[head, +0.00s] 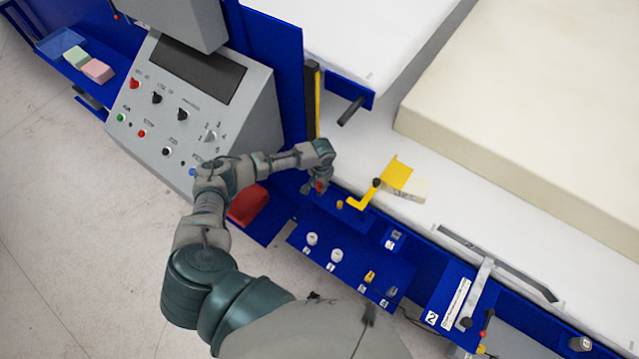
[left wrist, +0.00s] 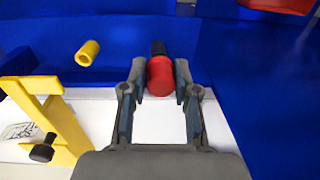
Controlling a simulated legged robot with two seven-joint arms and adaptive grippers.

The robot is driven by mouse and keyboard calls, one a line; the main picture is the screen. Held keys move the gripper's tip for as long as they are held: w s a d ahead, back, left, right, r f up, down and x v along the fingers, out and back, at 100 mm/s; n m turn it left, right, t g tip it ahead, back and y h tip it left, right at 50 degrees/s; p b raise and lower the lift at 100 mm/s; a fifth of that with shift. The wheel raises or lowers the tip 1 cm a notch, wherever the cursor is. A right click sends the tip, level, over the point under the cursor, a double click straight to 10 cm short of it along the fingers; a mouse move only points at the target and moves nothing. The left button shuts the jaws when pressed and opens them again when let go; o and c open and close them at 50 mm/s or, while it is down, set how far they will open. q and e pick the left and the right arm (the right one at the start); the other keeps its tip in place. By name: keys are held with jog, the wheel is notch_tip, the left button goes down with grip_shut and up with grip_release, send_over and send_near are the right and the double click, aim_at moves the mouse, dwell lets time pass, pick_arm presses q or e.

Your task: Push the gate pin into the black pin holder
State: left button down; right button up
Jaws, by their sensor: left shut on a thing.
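The red gate pin (left wrist: 160,76) sits between the fingertips of my left gripper (left wrist: 160,90) in the left wrist view, and the fingers are shut on it. In the head view my left gripper (head: 316,187) is over the blue ledge, with a bit of the red pin (head: 320,185) showing. The black holder is not clear there. My right gripper is not in view.
A yellow bracket (head: 394,176) with a black knob and a small yellow cylinder (head: 340,204) are right of my left gripper. A grey control console (head: 190,110) is at left. A blue panel (head: 350,262) with several small fittings lies below. A large foam block (head: 530,100) is at right.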

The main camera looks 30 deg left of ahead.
aim_at(319, 183)
pick_arm(q)
jog(key=shift+f, duration=0.9)
jog(key=c, duration=0.8)
grip_release()
jog(key=shift+r, duration=0.15)
jog(key=shift+r+p, duration=2.9)
jog(key=shift+p, duration=0.5)
jog(key=r, duration=1.1)
jog(key=shift+d+r, duration=0.25)
jog(key=shift+r, duration=0.15)
